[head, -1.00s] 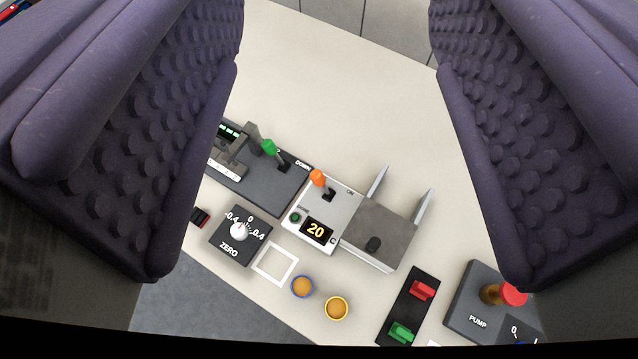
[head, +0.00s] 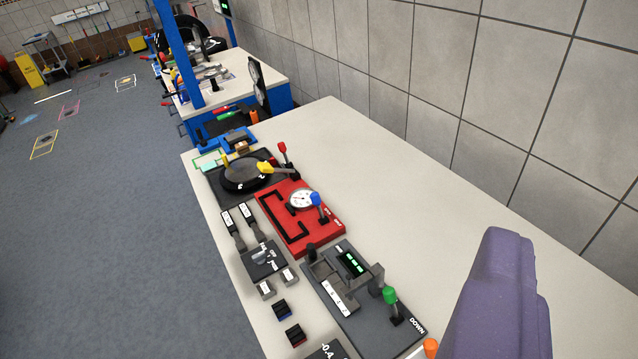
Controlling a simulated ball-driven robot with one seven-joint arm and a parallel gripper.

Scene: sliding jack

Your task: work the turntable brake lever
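The turntable, a round black disc (head: 245,174) on a dark base, is near the far end of the long bench. A red-knobbed lever (head: 283,148) stands at the base's back right. A yellow-tipped lever or pointer (head: 265,168) lies at the disc's right side. I cannot tell for sure which of these is the brake lever. One purple ridged finger of my gripper (head: 495,300) shows at the lower right, much nearer than the turntable and apart from it. The other finger is out of view, so the opening does not show.
A red panel (head: 305,235) with a blue-knobbed lever (head: 315,199) and a dark panel (head: 375,310) with a green-knobbed lever (head: 390,296) lie between. The bench's back strip (head: 420,220) is clear. A tiled wall (head: 450,100) runs behind.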

